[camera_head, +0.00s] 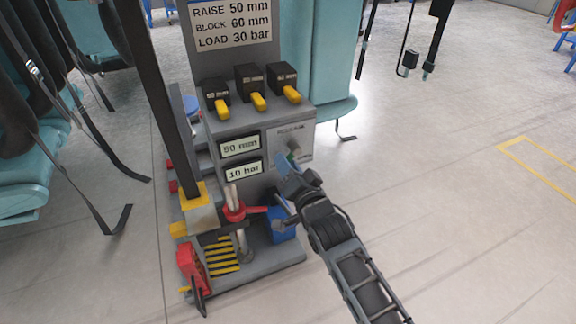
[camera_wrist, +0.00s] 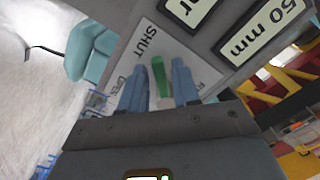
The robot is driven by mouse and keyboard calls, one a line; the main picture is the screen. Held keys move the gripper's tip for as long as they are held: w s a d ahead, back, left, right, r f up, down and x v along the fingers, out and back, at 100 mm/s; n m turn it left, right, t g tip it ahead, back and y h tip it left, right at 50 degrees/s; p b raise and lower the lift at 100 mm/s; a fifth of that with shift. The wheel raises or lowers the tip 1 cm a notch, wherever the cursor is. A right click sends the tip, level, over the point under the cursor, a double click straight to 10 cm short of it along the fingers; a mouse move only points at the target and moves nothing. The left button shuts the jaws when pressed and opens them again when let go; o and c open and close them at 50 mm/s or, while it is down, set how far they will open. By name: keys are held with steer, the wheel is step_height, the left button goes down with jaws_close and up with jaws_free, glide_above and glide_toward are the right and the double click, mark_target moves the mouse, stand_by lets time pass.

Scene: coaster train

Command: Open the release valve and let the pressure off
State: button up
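The release valve's green lever (camera_wrist: 159,76) stands on a pale plate (camera_wrist: 187,52) marked SHUT and OPEN. Its visible end lies close to the word SHUT. In the head view the lever (camera_head: 294,149) is small, on the right of the grey machine's front. My gripper (camera_wrist: 157,80) is open, with one blue finger on each side of the lever and a gap visible on both sides. In the head view my gripper (camera_head: 287,161) reaches in from the lower right and partly covers the plate. The lever's base is partly hidden. The pressure display (camera_head: 244,171) reads 10 bar.
Another display (camera_head: 240,146) reads 50 mm. A sign (camera_head: 232,20) reads RAISE 50 mm, BLOCK 60 mm, LOAD 30 bar. Several yellow-handled levers (camera_head: 257,100) sit above. A red-handled pump (camera_head: 236,212) and a blue container (camera_head: 281,228) stand below. Teal seats flank the machine; floor is open right.

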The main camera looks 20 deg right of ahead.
jaws_close()
steer(key=shift+p, duration=0.3)
steer(key=shift+d+n+p, duration=0.95)
steer(key=shift+n+p, duration=0.2)
steer(key=shift+n, duration=1.85)
steer(key=shift+d+n+p, duration=0.95)
steer(key=shift+n+p, duration=0.2)
steer(key=shift+n, duration=1.85)
steer(key=shift+d+n+p, duration=0.95)
steer(key=shift+n+p, duration=0.2)
steer(key=shift+n, duration=1.85)
steer(key=shift+o, duration=1)
jaws_free()
